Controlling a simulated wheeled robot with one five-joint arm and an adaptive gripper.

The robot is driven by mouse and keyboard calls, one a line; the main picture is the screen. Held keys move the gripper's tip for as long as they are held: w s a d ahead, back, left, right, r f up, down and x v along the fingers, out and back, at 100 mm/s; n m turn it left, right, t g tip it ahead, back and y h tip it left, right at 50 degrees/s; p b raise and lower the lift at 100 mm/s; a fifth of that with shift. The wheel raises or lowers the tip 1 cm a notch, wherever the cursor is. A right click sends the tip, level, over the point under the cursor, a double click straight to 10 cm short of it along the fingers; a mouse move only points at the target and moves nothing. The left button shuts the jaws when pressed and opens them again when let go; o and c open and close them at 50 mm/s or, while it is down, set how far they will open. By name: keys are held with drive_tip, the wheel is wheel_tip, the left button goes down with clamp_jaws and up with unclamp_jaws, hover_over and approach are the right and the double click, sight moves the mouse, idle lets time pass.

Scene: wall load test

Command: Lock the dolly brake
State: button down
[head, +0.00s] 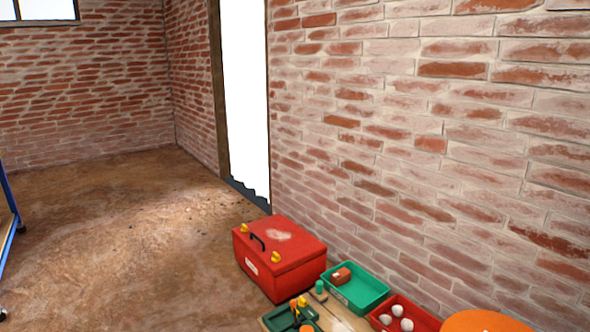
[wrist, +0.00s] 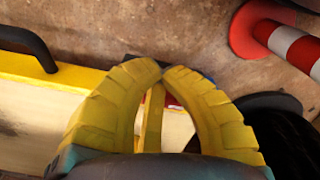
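In the wrist view, the two yellow curved fingers of my gripper (wrist: 162,68) come together at their tips, with no object clearly held. Beneath them is a cream deck with a yellow edge (wrist: 85,78), which looks like part of the dolly. A yellow bar (wrist: 153,115) shows in the gap between the fingers, farther down. A small red part and a dark bluish part show behind the fingertips, mostly hidden; I cannot tell whether either is the brake. A large black round part (wrist: 285,135), perhaps a wheel, lies right of the fingers. My gripper is not in the head view.
A red and white cone (wrist: 285,38) stands at the wrist view's upper right. A black handle (wrist: 32,45) is at its left. In the head view, a red toolbox (head: 275,255), a green tray (head: 360,298) and a red tray (head: 424,316) line the brick wall.

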drive_tip(key=shift+s+a, duration=0.2)
drive_tip(key=shift+s, duration=0.1)
drive_tip(key=shift+r, duration=0.15)
wheel_tip(320, 180, up, 6)
drive_tip(key=p, duration=0.4)
idle(0.4)
